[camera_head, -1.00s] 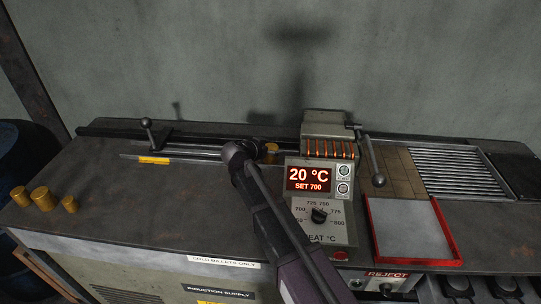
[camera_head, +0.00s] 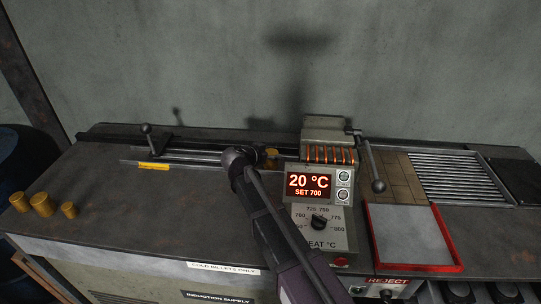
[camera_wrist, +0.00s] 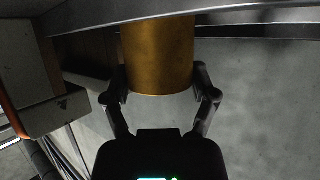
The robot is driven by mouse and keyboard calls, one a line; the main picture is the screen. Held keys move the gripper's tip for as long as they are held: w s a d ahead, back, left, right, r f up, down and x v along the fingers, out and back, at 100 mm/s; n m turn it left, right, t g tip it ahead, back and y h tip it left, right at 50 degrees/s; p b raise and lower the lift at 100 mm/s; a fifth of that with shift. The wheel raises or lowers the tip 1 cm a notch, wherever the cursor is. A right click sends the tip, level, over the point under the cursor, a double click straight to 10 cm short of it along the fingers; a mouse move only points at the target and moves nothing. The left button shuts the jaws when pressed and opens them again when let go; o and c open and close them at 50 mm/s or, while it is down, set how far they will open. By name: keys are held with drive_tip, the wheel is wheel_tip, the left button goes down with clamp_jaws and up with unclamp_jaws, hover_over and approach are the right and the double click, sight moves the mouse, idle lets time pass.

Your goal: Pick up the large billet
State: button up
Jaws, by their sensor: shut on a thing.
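My gripper (camera_wrist: 158,78) is shut on a brass-coloured cylindrical billet (camera_wrist: 158,50), one finger on each side of its end in the wrist view. In the head view a small part of this billet (camera_head: 271,153) shows just right of my wrist, at the rail left of the coil; my arm hides most of the grip there. I cannot tell how its size compares with the others. Several more brass billets stand upright at the bench's left front: a wide one (camera_head: 41,204), one at its left (camera_head: 19,201) and a small one (camera_head: 68,210).
A rail with a handled pusher (camera_head: 150,140) runs along the back, toward the heating coil (camera_head: 327,154). The control box (camera_head: 318,215) reads 20 °C, set 700. A red-edged tray (camera_head: 411,235) and a roller rack (camera_head: 462,176) lie right.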

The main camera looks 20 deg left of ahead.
sight(271, 153)
drive_tip(key=shift+r, duration=0.15)
wheel_tip(271, 153, up, 10)
drive_tip(key=p, duration=0.9)
drive_tip(key=shift+f+p, duration=0.2)
drive_tip(key=shift+p, duration=0.2)
